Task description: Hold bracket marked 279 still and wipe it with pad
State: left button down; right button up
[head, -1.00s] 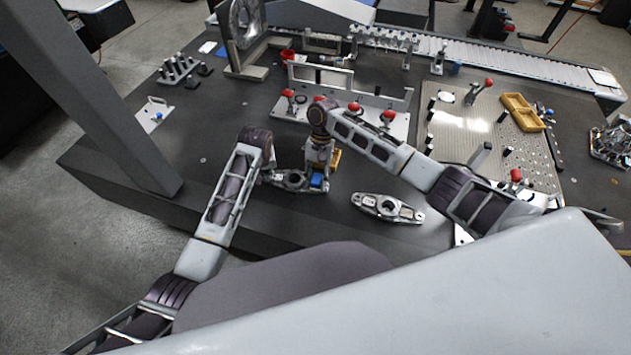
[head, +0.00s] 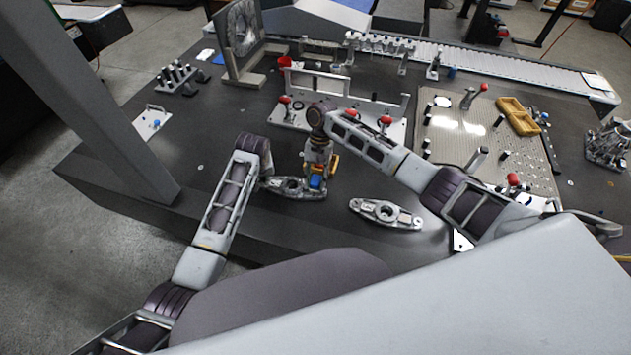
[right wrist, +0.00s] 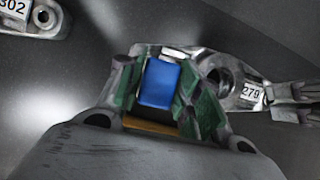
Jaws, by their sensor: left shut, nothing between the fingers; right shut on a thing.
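The bracket marked 279 (head: 285,187) is a grey metal part lying flat on the dark table; its 279 label (right wrist: 251,92) shows in the right wrist view. My right gripper (right wrist: 160,90) is shut on the blue pad (right wrist: 160,83), which also shows in the head view (head: 315,181). The pad is over the end of the bracket away from my left arm; whether it touches cannot be told. My left gripper (right wrist: 291,103) is shut and empty, close beside the bracket's other end; contact is unclear. My left arm hides much of it in the head view.
A similar bracket (head: 385,213), labelled 302 in the right wrist view (right wrist: 30,15), lies to the right. A fixture with red knobs (head: 345,118) stands behind my right arm. The left front tabletop is clear.

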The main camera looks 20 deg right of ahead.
aim_at(314, 184)
pick_arm(q)
jog(key=shift+a+f, duration=0.1)
jog(key=shift+f, duration=0.1)
jog(key=shift+s, duration=0.1)
pick_arm(e)
jog(key=shift+s+a+f, duration=0.1)
jog(key=shift+s+a, duration=0.4)
jog(key=shift+s, duration=0.3)
jog(key=shift+r, duration=3.05)
jog(key=shift+r, duration=0.1)
